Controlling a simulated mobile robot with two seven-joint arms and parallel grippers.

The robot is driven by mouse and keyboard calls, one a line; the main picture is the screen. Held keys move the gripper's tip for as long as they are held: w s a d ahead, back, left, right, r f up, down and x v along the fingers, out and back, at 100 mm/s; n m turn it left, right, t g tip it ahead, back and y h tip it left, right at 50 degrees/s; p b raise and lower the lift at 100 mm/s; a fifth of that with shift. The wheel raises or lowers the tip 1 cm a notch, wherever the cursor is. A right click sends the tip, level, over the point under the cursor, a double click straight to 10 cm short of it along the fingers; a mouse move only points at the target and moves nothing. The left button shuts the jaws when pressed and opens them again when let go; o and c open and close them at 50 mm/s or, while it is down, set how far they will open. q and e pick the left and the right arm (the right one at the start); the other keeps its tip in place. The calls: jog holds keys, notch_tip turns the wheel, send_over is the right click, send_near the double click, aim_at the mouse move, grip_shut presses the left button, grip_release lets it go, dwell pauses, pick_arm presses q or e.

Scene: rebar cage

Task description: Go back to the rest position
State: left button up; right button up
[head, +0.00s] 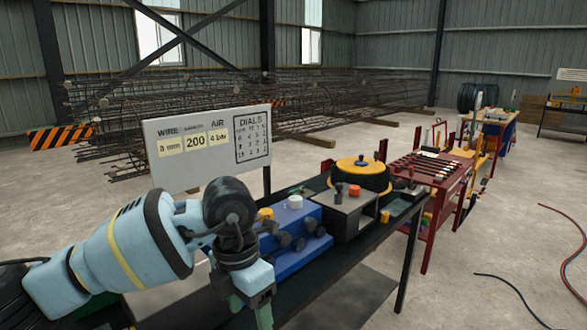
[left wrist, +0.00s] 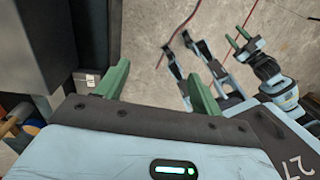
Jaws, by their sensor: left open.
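My left arm comes in from the left in the head view. Its gripper (head: 250,308) points down at the lower middle, beside the near end of the workbench (head: 378,262), and the lower picture edge cuts it off. In the left wrist view, the two green fingers of my left gripper (left wrist: 157,72) stand wide apart with nothing between them. My right gripper (left wrist: 237,37) shows small at the upper right of that view, over the concrete floor; its finger gap is too small to judge. My right arm is outside the head view.
On the workbench stand a blue box with knobs (head: 292,235) and a yellow-topped reel (head: 360,174). A white sign (head: 208,148) rises behind the bench's left part. A red rack (head: 430,180) stands beyond. Open floor (head: 500,235) lies right, with hoses (head: 565,250).

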pick_arm(q)
jog(key=s+d+f+n+g+h, duration=0.2)
jog(key=s+d+g+h, duration=0.5)
jog(key=s+d+h, duration=0.5)
jog(key=w+a+f+n+t+h, duration=0.2)
jog(key=w+n+t+h, duration=0.2)
jog(key=n+t, duration=0.65)
jog(key=w+a+f+n+t+h, duration=0.25)
jog(key=w+n+t, duration=0.25)
jog(key=n+t, duration=0.6)
jog(key=a+f+n+t+y, duration=0.4)
jog(key=a+f+n+y, duration=0.55)
jog(key=f+n, duration=0.2)
jog(key=s+a+f+n+g+y, duration=0.4)
jog(key=s+a+f, duration=0.1)
jog(key=s+f, duration=0.4)
jog(key=s+a+f+n+g+y, duration=0.4)
jog(key=s+a+f, duration=0.2)
jog(key=s+f, duration=0.4)
jog(key=shift+a+f, duration=0.15)
jog(key=shift+f, duration=0.5)
jog(key=shift+g, duration=0.25)
